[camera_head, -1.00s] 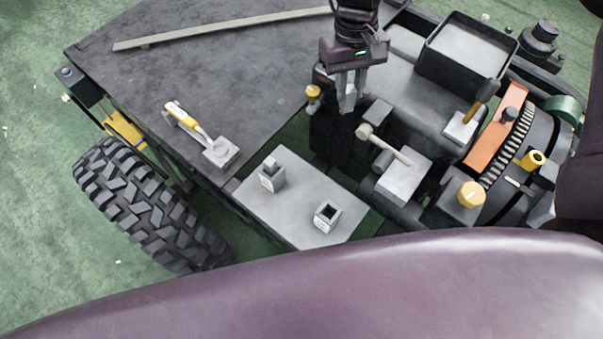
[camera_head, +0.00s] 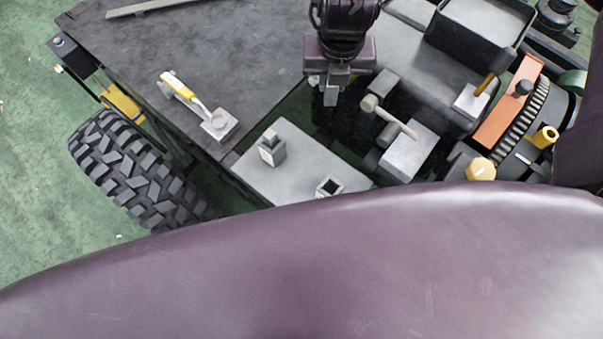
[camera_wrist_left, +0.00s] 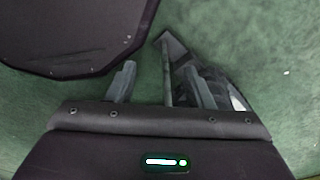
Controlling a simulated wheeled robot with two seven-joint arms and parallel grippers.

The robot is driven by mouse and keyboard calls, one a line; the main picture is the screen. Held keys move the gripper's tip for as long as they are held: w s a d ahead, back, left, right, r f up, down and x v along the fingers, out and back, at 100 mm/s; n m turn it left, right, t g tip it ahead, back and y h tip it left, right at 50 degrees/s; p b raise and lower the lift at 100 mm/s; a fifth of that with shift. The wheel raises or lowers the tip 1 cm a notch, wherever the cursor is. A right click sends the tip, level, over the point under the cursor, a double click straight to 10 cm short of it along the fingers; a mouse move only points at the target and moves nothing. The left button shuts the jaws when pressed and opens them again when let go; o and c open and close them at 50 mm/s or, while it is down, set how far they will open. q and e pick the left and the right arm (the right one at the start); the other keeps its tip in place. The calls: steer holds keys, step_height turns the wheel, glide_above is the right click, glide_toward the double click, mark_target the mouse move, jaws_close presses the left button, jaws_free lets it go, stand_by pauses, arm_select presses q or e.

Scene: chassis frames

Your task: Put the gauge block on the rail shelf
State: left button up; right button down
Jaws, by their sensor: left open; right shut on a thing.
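My right gripper (camera_head: 331,88) comes in from the top in the head view, above the dark gap right of the deck. It is shut on a small grey block, apparently the gauge block (camera_head: 330,97), mostly hidden by the fingers. The light grey plate, seemingly the rail shelf (camera_head: 300,158), lies below and left of it. My left gripper (camera_wrist_left: 161,85) is open and empty over the green floor in the left wrist view.
A dark deck (camera_head: 215,60) carries a yellow-handled tool (camera_head: 180,85) on a grey base. A big tyre (camera_head: 135,170) stands left. My purple body covers the plate's near edge.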

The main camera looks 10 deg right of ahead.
steer(key=n, duration=0.2)
steer(key=shift+s+a+f+n, duration=0.15)
steer(key=shift+s+f+n, duration=0.1)
steer(key=shift+n, duration=0.15)
steer(key=n, duration=0.3)
steer(key=n+y, duration=0.1)
steer(key=shift+s+a+f+n, duration=0.1)
steer(key=shift+a+f+n, duration=0.15)
steer(key=shift+n, duration=0.15)
steer(key=shift+s+a+f+n+y+b, duration=0.1)
steer(key=shift+n+y+b, duration=0.1)
steer(key=shift+n, duration=0.4)
steer(key=shift+a+f+n+y+b, duration=0.1)
steer(key=shift+n+b, duration=0.05)
steer(key=shift+n, duration=0.45)
steer(key=n, duration=0.2)
steer(key=n+g+b, duration=0.2)
steer(key=n, duration=1)
glide_above(316, 159)
step_height(316, 159, down, 16)
steer(key=shift+y, duration=0.3)
step_height(316, 159, down, 5)
steer(key=shift+r+p, duration=0.15)
steer(key=shift+p, duration=0.4)
arm_select(q)
steer(key=shift+s+f, duration=1)
steer(key=shift+s, duration=0.15)
